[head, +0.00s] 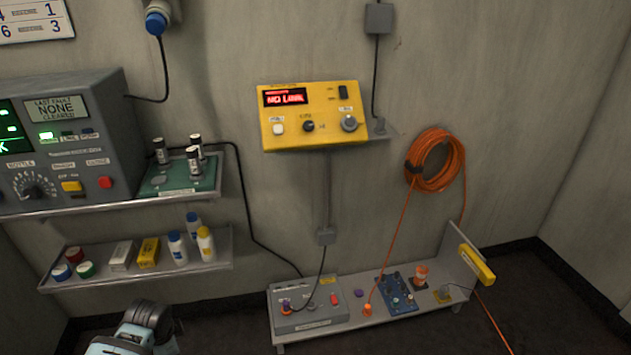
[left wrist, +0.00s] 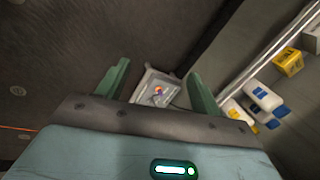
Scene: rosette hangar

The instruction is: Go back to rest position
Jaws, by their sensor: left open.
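My left gripper (left wrist: 158,70) shows in the left wrist view with its two green fingers spread apart. Nothing is between the fingers; a grey box with an orange-and-blue part (left wrist: 157,90) appears beyond them, lower down. In the head view a part of my left arm shows at the bottom left, in front of the lower shelf; its fingers cannot be made out there. My right gripper is in neither view.
A lower wall shelf (head: 130,284) holds bottles, boxes and round caps. Above it are a grey console (head: 95,125) and a green tray (head: 180,181). A yellow panel (head: 315,115) reads NO LINK. A low bench (head: 350,318) and an orange hose coil (head: 436,160) are to the right.

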